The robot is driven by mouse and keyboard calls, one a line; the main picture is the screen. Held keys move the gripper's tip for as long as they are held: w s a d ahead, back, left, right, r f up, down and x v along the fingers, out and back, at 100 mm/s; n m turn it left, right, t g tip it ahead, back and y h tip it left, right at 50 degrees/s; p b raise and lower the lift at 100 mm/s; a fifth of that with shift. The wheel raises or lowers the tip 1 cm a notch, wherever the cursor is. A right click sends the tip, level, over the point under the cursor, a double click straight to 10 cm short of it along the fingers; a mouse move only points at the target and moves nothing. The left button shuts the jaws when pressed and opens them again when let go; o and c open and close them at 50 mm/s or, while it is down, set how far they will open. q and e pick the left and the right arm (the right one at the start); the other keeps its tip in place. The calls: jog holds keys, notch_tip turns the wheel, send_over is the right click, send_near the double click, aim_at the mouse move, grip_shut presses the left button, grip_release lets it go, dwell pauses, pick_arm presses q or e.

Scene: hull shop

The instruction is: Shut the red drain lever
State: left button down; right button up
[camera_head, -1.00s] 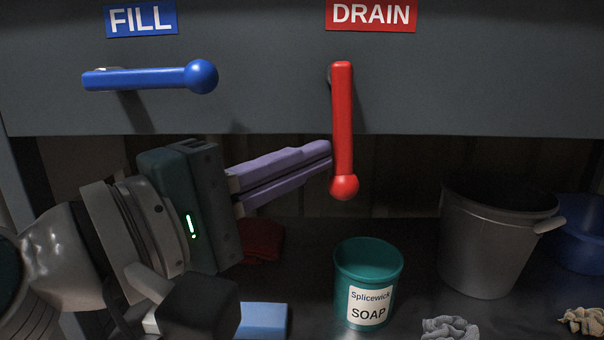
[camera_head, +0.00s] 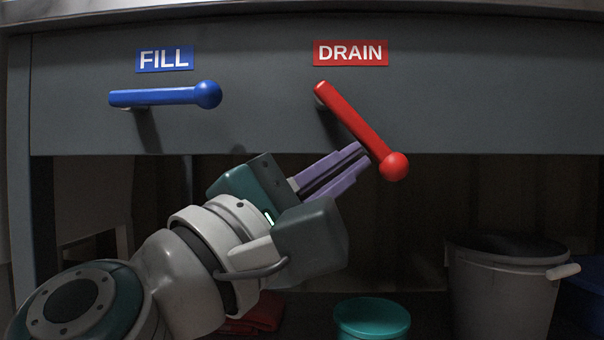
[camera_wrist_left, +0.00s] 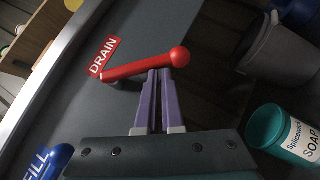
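The red drain lever (camera_head: 350,118) hangs under the DRAIN label (camera_head: 350,53) on the grey panel. It slants from its pivot at upper left down to its ball end at lower right. It also shows in the left wrist view (camera_wrist_left: 142,68). My left gripper (camera_head: 364,155) comes from the lower left with its purple fingers together. Their tips are at the lever's left underside near the ball end and seem to touch it. In the left wrist view the fingers (camera_wrist_left: 159,74) meet the lever without gripping it. My right gripper is not in view.
The blue lever (camera_head: 160,97) under the FILL label (camera_head: 164,59) lies level to the left. Below the panel stand a teal soap tub (camera_head: 372,318) and a grey bucket (camera_head: 500,300). Space right of the red lever is clear.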

pick_arm(q)
jog(key=shift+w+d+r+p, duration=0.1)
jog(key=shift+d+r+p, duration=0.25)
jog(key=shift+d, duration=0.3)
jog(key=shift+w+d+r+p, duration=0.1)
jog(key=shift+d+r+p, duration=0.15)
jog(key=shift+d, duration=0.35)
jog(key=shift+s+d+r+p, duration=0.1)
jog(key=shift+d+r+p, duration=0.9)
jog(key=shift+d+r, duration=0.2)
jog(key=shift+r, duration=0.1)
jog(key=s+f+b, duration=0.6)
jog(key=s+f, duration=0.1)
jog(key=f, duration=0.4)
jog(key=shift+a+b, duration=0.25)
jog(key=shift+b, duration=0.05)
